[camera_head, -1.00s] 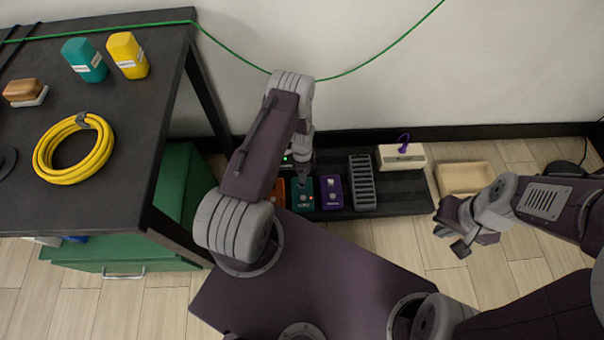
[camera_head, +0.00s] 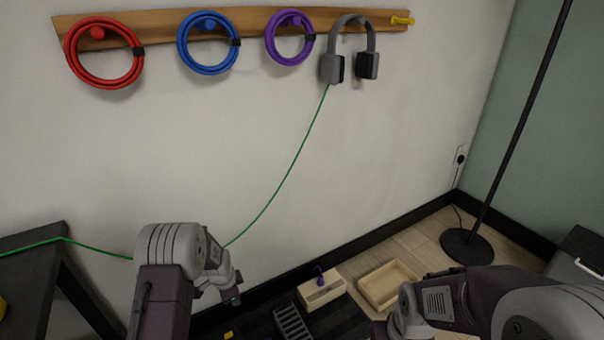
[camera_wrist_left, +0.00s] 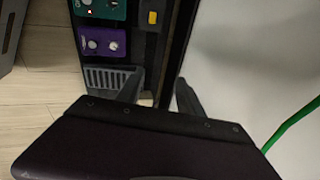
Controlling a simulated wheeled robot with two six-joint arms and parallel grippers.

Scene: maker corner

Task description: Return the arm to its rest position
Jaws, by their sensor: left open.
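My left arm comes in at the lower left of the head view. Its gripper (camera_head: 230,293) hangs in front of the wall. In the left wrist view the left gripper (camera_wrist_left: 160,94) has its two fingers apart with nothing between them. Below it are a purple pedal (camera_wrist_left: 101,42), a teal pedal (camera_wrist_left: 101,9) and a grey slotted block (camera_wrist_left: 104,78). My right arm comes in at the lower right. Its gripper (camera_head: 384,329) is mostly cut off by the bottom edge, so its fingers cannot be made out.
A cream box (camera_head: 322,291) and an open tan tray (camera_head: 387,286) lie low near the wall. A green cable (camera_head: 283,183) hangs along the wall near my left arm. The rack (camera_head: 155,22) holds coiled cables and headphones (camera_head: 350,50). A black stand (camera_head: 468,246) is at right; a dark table (camera_head: 30,290) at left.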

